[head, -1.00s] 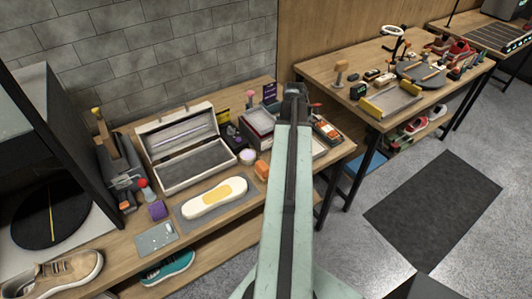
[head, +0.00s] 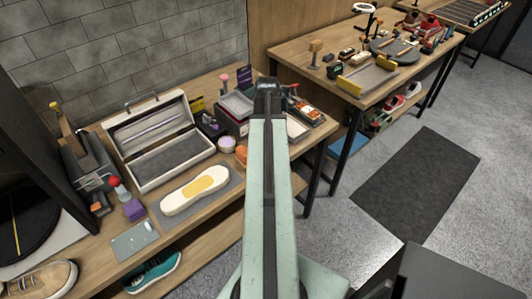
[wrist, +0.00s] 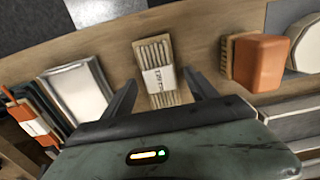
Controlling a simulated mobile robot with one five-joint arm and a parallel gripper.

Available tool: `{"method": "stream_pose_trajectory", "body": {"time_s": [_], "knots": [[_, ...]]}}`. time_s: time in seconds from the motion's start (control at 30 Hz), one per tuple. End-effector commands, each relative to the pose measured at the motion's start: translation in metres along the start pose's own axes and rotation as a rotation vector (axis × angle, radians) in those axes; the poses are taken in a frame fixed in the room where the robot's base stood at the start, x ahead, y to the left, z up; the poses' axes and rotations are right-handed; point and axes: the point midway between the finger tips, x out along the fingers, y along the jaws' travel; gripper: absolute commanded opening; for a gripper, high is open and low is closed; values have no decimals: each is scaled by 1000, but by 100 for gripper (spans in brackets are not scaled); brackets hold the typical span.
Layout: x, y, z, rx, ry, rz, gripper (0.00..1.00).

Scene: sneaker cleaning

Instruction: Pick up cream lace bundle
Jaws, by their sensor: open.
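The cream lace bundle (wrist: 157,62) lies on the wooden bench in the wrist view, a flat pack of parallel cream strands with a white printed paper band. My gripper (wrist: 163,82) is open, its two dark fingers to the left and right of the bundle, with gaps on both sides. The bundle's near end runs down toward my gripper body. In the head view my gripper (head: 267,84) is over the bench's right part, and the bundle cannot be made out there, behind my arm.
An orange brush (wrist: 258,62) stands right of the bundle. A white tray (wrist: 75,85) and orange-banded dark items (wrist: 28,118) lie to the left. The head view shows an open case (head: 165,145) and a white sole (head: 200,190) on the bench.

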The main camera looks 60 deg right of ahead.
Motion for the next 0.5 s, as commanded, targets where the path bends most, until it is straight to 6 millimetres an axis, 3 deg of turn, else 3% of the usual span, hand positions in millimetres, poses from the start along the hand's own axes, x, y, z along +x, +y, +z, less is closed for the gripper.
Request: {"method": "stream_pose_trajectory", "body": {"time_s": [0.03,0.27,0.4,0.5], "knots": [[12,0,0,0,0,0,67],[8,0,0,0,0,0,67],[8,0,-1,0,0,0,28],[8,0,-1,-1,0,0,8]]}}
